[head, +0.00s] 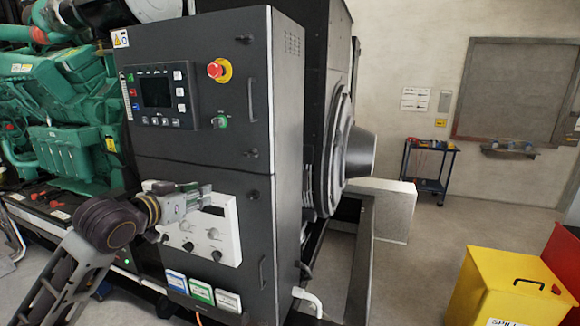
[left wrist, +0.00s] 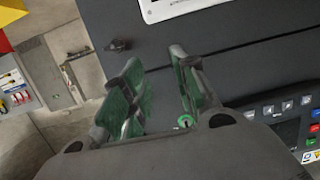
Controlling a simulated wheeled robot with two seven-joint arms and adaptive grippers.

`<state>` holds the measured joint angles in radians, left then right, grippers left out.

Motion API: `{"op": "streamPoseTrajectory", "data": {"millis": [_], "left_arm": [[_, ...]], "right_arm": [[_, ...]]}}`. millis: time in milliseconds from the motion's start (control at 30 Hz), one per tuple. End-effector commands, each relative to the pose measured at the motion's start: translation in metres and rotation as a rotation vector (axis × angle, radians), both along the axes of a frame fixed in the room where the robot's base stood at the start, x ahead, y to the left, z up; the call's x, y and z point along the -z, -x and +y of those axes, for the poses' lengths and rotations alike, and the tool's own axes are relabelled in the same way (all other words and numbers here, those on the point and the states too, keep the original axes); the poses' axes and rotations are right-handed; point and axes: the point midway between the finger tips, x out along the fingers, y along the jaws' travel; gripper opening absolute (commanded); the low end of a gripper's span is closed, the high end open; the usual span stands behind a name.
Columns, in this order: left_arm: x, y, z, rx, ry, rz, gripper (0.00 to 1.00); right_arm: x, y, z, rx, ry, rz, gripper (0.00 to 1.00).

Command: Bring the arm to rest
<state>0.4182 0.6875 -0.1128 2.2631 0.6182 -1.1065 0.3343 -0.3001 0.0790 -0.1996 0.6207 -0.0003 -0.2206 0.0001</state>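My left gripper (head: 200,198) is in front of the dark grey control cabinet (head: 262,160), level with the white panel (head: 222,235) of knobs on its lower front. The left wrist view also shows my left gripper (left wrist: 158,68), its green-padded fingers apart with nothing held between them. The green-rimmed switch (head: 220,121) is above the gripper in the head view. I cannot tell if the gripper touches the cabinet. My right gripper is not in view.
The cabinet has a screen (head: 156,93), a red emergency stop (head: 219,70) and handles. A green engine (head: 60,110) stands at the left. A yellow bin (head: 508,290), a red bin (head: 565,260) and a blue cart (head: 428,168) stand at the right, with open floor between.

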Motion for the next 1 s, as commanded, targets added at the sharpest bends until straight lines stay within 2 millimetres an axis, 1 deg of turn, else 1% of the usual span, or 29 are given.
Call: {"op": "streamPoseTrajectory", "data": {"millis": [33,100,267,400,467,600,767,1000], "left_arm": [[0.018,0.002,-0.003,-0.002,-0.004,0.027,0.29],[0.039,0.006,-0.005,-0.007,-0.016,0.061,0.29],[0.084,0.016,-0.01,-0.019,-0.041,0.135,0.29],[0.123,0.028,-0.013,-0.029,-0.064,0.201,0.29],[0.139,0.035,-0.014,-0.034,-0.073,0.23,0.29],[0.176,0.051,-0.017,-0.045,-0.095,0.298,0.29],[0.215,0.073,-0.019,-0.057,-0.117,0.378,0.29],[0.27,0.111,-0.02,-0.076,-0.153,0.499,0.29]], "right_arm": [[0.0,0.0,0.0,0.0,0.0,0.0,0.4],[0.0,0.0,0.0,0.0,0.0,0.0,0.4],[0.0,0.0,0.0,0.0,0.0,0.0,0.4],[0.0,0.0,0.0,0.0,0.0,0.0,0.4],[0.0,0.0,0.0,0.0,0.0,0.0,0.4],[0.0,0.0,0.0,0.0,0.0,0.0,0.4],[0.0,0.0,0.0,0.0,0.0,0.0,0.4],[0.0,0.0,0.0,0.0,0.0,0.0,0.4]]}}
